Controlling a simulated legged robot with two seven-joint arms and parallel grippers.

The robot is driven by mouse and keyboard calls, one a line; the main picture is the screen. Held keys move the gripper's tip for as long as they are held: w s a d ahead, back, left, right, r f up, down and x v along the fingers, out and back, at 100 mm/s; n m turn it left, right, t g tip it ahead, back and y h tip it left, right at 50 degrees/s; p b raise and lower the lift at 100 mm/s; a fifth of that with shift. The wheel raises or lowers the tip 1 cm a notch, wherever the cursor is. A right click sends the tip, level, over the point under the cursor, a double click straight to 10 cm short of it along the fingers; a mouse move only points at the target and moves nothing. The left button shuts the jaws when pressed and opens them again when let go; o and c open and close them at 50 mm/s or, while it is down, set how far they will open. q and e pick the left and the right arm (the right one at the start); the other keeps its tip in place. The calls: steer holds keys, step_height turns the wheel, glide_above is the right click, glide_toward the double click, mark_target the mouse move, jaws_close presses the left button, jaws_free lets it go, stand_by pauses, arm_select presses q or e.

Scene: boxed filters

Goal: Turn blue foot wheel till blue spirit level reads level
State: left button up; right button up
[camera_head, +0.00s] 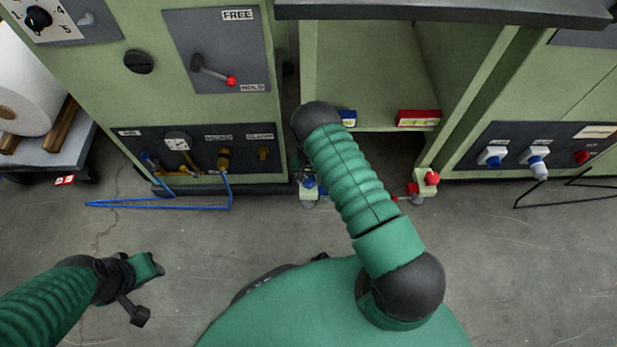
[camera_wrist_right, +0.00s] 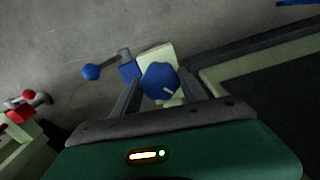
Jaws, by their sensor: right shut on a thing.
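The blue foot wheel (camera_wrist_right: 159,80) sits between the fingers of my right gripper (camera_wrist_right: 158,97) in the right wrist view, and the gripper is shut on it. In the head view the blue foot wheel (camera_head: 309,183) is small, low at the cabinet's foot, and my right arm's dark joint hides most of the gripper there. The blue spirit level (camera_head: 347,117) lies on the shelf, partly covered by my right arm; its bubble cannot be read.
A red level (camera_head: 418,118) lies on the same shelf, above a red foot wheel (camera_head: 432,178). A lever with a blue ball (camera_wrist_right: 91,72) stands beside the blue wheel. A blue hose (camera_head: 160,203) reaches over the floor at left. The floor between the cabinets is mostly clear.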

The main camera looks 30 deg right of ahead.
steer(key=n+p, duration=0.1)
steer(key=n, duration=1.1)
steer(key=shift+w, duration=0.1)
stand_by(0.4)
steer(key=o, duration=1.3)
steer(key=shift+o, duration=0.2)
step_height(320, 180, up, 17)
steer(key=p, duration=0.8)
steer(key=shift+f, duration=0.15)
